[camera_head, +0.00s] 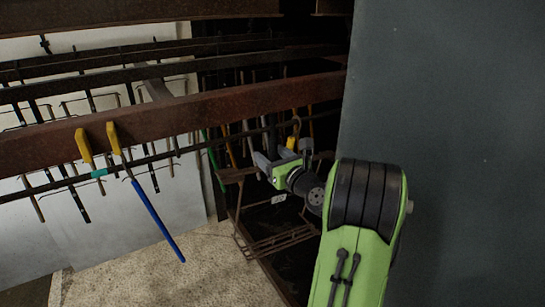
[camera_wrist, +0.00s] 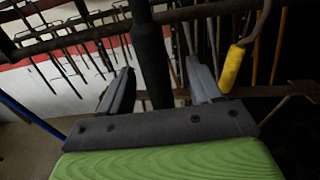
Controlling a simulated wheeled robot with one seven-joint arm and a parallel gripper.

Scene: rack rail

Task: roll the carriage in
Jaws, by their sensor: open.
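My gripper (camera_head: 275,162) is open beside a brown metal frame in the head view. This frame (camera_head: 280,241), which looks like the carriage, hangs below the rails at the dark opening. In the wrist view my gripper (camera_wrist: 157,88) has its two grey fingers apart. A dark upright post (camera_wrist: 150,50) stands between or just beyond them; I cannot tell whether either finger touches it. A brown bar (camera_wrist: 270,93) of what seems the same frame crosses behind the fingers. The frame's upper part is partly hidden by my gripper and arm.
Rusty rails (camera_head: 200,110) run across from the left towards the opening. Yellow-handled tools (camera_head: 85,146) and a blue rod (camera_head: 157,220) hang at left. A yellow-sleeved hook (camera_wrist: 232,68) hangs right of my fingers. A grey panel (camera_head: 460,90) stands at right. The speckled floor (camera_head: 190,275) is clear.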

